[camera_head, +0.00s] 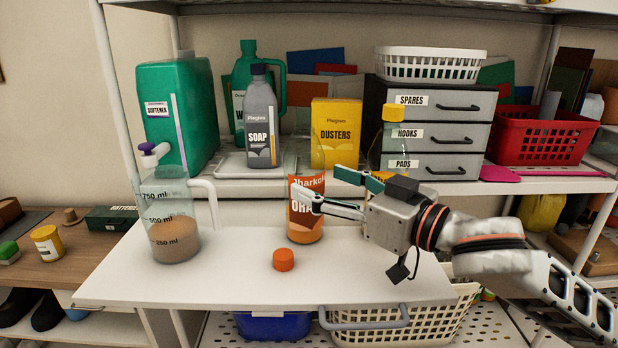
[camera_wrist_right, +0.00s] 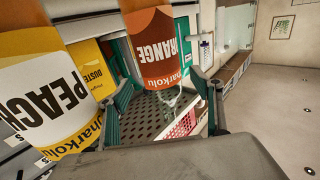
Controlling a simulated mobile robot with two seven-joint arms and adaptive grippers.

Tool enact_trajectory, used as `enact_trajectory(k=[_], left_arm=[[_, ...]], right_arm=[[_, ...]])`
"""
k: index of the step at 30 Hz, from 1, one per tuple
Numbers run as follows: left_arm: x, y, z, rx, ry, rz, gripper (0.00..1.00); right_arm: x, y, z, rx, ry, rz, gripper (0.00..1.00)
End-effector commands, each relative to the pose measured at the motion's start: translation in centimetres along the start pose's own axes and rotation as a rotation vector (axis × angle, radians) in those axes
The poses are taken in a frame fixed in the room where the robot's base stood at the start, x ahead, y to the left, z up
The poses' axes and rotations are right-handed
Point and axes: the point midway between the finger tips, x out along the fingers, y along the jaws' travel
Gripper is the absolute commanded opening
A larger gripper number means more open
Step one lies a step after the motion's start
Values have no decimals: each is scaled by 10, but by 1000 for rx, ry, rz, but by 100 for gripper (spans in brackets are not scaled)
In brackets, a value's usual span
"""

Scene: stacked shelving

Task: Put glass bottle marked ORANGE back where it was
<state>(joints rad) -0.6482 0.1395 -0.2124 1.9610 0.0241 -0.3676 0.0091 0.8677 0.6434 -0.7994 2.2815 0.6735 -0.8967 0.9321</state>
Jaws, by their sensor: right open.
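The glass bottle marked ORANGE (camera_head: 306,226) stands upright on the white pull-out board, with an orange-brown label and orange contents low down. Its label also shows in the right wrist view (camera_wrist_right: 157,48). My right gripper (camera_head: 322,186) is open, reaching in from the right with its fingers at the bottle's label. In the wrist view the bottle appears between the two fingers (camera_wrist_right: 163,92); contact cannot be told. An orange cap (camera_head: 283,260) lies on the board in front of the bottle. My left gripper is out of view.
A measuring jug (camera_head: 172,222) with brownish contents stands left on the board (camera_head: 230,285). A yellow-capped bottle (camera_head: 394,114) stands behind my right gripper; a PEACH bottle (camera_wrist_right: 40,95) shows in the wrist view. SOAP bottle (camera_head: 262,120), DUSTERS box (camera_head: 337,133) and drawers (camera_head: 430,128) fill the shelf behind.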

Motion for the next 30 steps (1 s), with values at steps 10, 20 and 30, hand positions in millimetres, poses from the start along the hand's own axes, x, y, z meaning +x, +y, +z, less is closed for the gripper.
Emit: enact_trajectory(k=[10, 20, 30], left_arm=[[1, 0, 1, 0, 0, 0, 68], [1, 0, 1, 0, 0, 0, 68], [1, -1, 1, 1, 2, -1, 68]], right_arm=[[-61, 1, 1, -1, -1, 2, 65], [-72, 0, 0, 1, 0, -1, 65], [-72, 0, 0, 0, 0, 0, 65]])
